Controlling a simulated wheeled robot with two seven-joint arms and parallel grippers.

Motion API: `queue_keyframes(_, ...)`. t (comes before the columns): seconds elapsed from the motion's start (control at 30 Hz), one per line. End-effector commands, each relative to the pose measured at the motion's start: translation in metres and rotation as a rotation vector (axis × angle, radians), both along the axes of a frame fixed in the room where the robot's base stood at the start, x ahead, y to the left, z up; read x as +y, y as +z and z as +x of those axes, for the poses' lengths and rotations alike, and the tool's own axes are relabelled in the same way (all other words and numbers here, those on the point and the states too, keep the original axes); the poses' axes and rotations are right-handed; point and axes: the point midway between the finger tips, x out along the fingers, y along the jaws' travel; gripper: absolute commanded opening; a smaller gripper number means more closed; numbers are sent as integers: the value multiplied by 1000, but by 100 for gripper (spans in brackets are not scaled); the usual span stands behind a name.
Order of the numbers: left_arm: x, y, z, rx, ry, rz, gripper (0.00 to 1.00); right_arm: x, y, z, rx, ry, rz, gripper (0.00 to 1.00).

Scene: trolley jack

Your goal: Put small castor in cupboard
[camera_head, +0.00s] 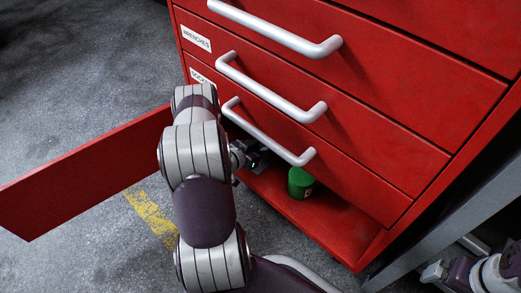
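The red cupboard (300,215) is the low open compartment under the drawers, and its door (85,175) stands open to the left. My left arm reaches down to the cupboard's opening. My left gripper (257,162) is dark and small there, at the left of the opening under the lowest drawer. Its fingers are partly hidden in shadow, so I cannot tell whether they are open or shut. I cannot make out a small castor in this view. My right arm shows only in part at the lower right, and its fingers are not visible.
A green can (300,183) stands on the cupboard floor, right of my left gripper. Silver drawer handles (268,132) stick out just above the opening. A grey metal leg (445,225) stands at the right. Concrete floor with a yellow line (150,215) lies at left.

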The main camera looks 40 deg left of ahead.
Motion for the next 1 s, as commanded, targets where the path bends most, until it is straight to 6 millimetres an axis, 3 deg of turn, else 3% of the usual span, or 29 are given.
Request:
queue_keyframes(0.13, 0, -3, 0, -1, 0, 0, 0, 0, -2, 0, 0, 0, 0, 100)
queue_keyframes(0.17, 0, -3, 0, 1, 0, -1, 40, 0, -2, 0, 0, 0, 0, 100)
queue_keyframes(0.23, 0, -2, 0, 0, 0, 0, 62, 0, -1, 0, 0, 0, 0, 100)
queue_keyframes(0.63, 1, 7, -7, 1, 1, 0, 62, 0, 8, 0, 0, 0, 0, 100)
queue_keyframes(1.0, 8, 43, -87, 0, 5, -3, 62, 0, 58, 0, 0, 0, 0, 100)
